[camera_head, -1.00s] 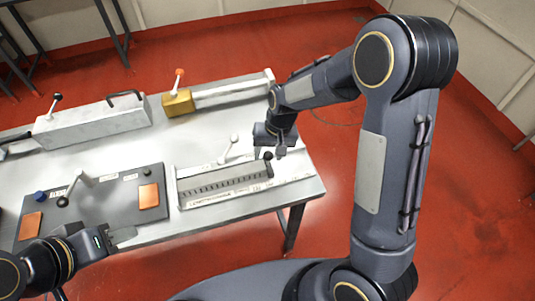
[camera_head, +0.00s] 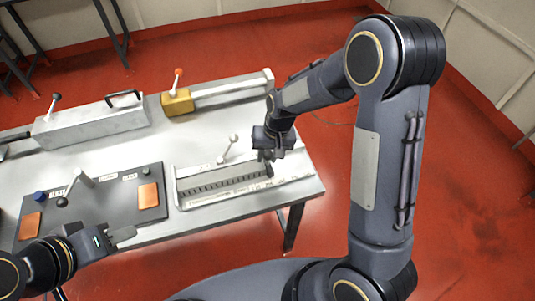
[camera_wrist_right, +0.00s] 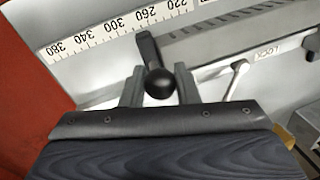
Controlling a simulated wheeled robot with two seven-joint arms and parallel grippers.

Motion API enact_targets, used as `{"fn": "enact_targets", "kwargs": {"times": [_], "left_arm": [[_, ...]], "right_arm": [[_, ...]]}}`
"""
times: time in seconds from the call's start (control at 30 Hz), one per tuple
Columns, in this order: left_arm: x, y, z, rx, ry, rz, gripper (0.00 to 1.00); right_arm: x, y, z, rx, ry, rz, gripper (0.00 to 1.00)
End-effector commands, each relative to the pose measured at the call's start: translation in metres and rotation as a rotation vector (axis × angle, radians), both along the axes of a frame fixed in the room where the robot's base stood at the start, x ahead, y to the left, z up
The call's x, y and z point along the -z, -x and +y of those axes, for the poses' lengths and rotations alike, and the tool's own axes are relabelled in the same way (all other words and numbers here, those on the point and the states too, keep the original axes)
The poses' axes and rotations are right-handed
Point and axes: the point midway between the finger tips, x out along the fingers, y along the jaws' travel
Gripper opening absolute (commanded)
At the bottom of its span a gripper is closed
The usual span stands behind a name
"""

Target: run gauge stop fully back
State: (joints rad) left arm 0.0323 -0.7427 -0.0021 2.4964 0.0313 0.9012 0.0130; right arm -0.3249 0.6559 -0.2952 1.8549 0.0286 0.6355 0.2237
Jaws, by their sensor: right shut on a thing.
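The gauge (camera_head: 225,197) lies at the right end of the table, with a dark slotted rail (camera_head: 225,182) along it. In the right wrist view its printed scale (camera_wrist_right: 110,32) reads from about 220 to 380. The stop's dark handle ends in a black ball knob (camera_wrist_right: 160,85), near the higher numbers. My right gripper (camera_head: 271,155) is over the gauge's right end, shut on this handle, with the knob between its two fingers in the wrist view. A pale lever with a white knob (camera_wrist_right: 240,66) stands beside a LOCK label. My left gripper (camera_head: 123,234) is by the table's front edge, apart from the gauge.
A dark panel (camera_head: 110,210) with copper-coloured plates and a lever lies left of the gauge. Behind it stand a long grey box (camera_head: 90,125) and a yellow block (camera_head: 177,103) with a red-knobbed lever on a rail.

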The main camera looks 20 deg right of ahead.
Motion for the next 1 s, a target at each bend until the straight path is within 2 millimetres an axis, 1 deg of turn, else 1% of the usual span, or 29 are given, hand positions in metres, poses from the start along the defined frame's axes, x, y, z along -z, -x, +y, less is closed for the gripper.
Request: {"fn": "enact_targets", "kwargs": {"times": [0.07,0.17,0.3,0.4,0.5,0.63,0.9,0.93,1.0], "left_arm": [[0.002,0.0,0.0,0.0,0.0,0.0,0.36],[0.007,0.0,0.0,0.0,0.0,0.0,0.36],[0.014,0.0,0.0,0.0,0.0,0.0,0.36],[0.017,0.0,0.0,0.0,0.0,0.0,0.36],[0.019,0.0,0.0,0.0,0.0,0.0,0.36],[0.019,0.0,0.0,0.0,0.0,0.0,0.36],[0.019,0.0,0.0,0.0,0.0,0.0,0.36],[0.019,0.0,0.0,0.0,0.0,0.0,0.36],[0.019,0.0,0.0,0.0,0.0,0.0,0.36]], "right_arm": [[0.001,-0.001,-0.01,0.004,-0.001,-0.001,0.0],[0.001,-0.002,-0.033,0.008,-0.002,-0.002,0.0],[0.002,-0.004,-0.073,0.011,-0.001,-0.002,0.0],[0.001,-0.004,-0.096,0.01,-0.001,-0.002,0.0],[0.001,-0.005,-0.112,0.007,0.0,-0.003,0.0],[0.0,-0.005,-0.119,0.003,0.001,-0.002,0.0],[-0.001,-0.005,-0.121,0.002,0.004,-0.003,0.0],[-0.001,-0.005,-0.121,0.002,0.004,-0.003,0.32],[-0.001,-0.005,-0.121,0.002,0.003,-0.002,0.41]]}}
